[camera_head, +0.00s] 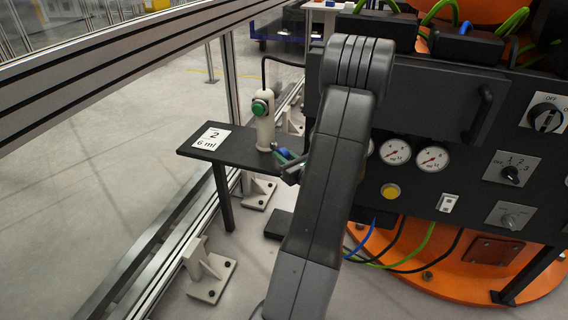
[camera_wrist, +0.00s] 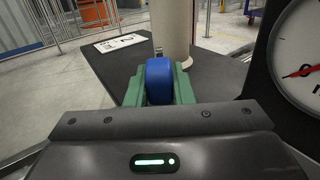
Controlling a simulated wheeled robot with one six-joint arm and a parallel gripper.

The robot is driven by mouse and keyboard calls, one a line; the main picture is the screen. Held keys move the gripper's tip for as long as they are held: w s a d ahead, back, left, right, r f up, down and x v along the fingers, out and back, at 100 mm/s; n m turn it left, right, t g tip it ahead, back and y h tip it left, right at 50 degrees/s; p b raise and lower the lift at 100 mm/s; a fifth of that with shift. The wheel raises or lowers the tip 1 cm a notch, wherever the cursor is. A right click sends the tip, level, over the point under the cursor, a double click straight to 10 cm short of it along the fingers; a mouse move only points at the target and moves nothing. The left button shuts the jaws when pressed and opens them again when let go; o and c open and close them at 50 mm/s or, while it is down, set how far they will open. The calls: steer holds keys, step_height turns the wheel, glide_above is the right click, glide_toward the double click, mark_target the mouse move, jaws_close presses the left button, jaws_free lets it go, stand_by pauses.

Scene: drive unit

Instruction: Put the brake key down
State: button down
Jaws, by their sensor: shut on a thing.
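The brake key, with a blue rounded head, shows in the wrist view (camera_wrist: 159,80) between the green fingers of my gripper (camera_wrist: 160,92). A small metal part sticks out ahead of the blue head. My gripper is shut on it. In the head view the blue key (camera_head: 284,154) and my gripper (camera_head: 289,163) are small and partly hidden by my arm. They are at the right end of a black shelf (camera_head: 235,147), close to a cream post (camera_head: 265,130). I cannot tell whether the key touches the shelf.
The cream post carries a green button (camera_head: 259,107) and a black cable. A black panel with gauges (camera_head: 432,157) and knobs stands right. A rail fence (camera_head: 120,60) runs left. The shelf's middle is bare.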

steer(key=shift+f, duration=0.95)
steer(key=shift+f, duration=0.1)
steer(key=c, duration=1.3)
jaws_free()
steer(key=shift+o, duration=0.2)
steer(key=shift+r, duration=0.25)
steer(key=p+v, duration=0.2)
steer(key=v, duration=1)
steer(key=shift+f, duration=0.15)
